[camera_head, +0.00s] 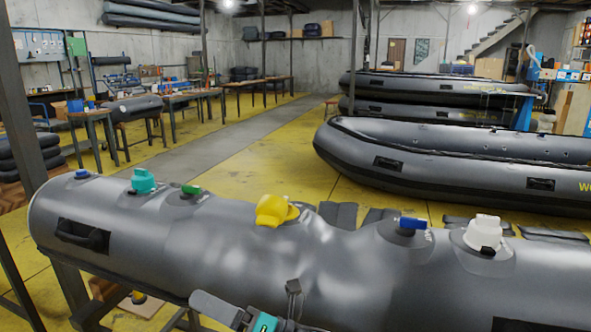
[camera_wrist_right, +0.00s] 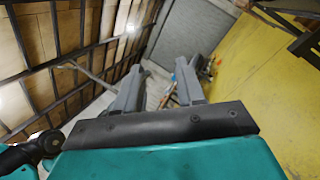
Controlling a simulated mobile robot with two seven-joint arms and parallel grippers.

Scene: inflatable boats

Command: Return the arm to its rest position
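My right gripper (camera_head: 215,306) shows at the bottom edge of the head view, in front of the grey inflatable tube, with a grey finger part and some teal body. In the right wrist view its two grey fingers (camera_wrist_right: 160,82) stand apart with nothing between them, so it is open and empty. My left gripper is in neither view. The long grey tube (camera_head: 160,232) carries a blue cap (camera_head: 82,174), a teal valve (camera_head: 143,181), a green valve (camera_head: 191,190), a yellow valve (camera_head: 273,210), a blue-topped valve (camera_head: 408,224) and a white valve (camera_head: 485,233).
Grey inflatable boats (camera_head: 450,155) lie on the yellow floor beyond the tube at the right. Workbenches (camera_head: 92,115) stand along the left. A dark post (camera_head: 20,110) rises close by at the left. A grey floor lane (camera_head: 200,147) between them is clear.

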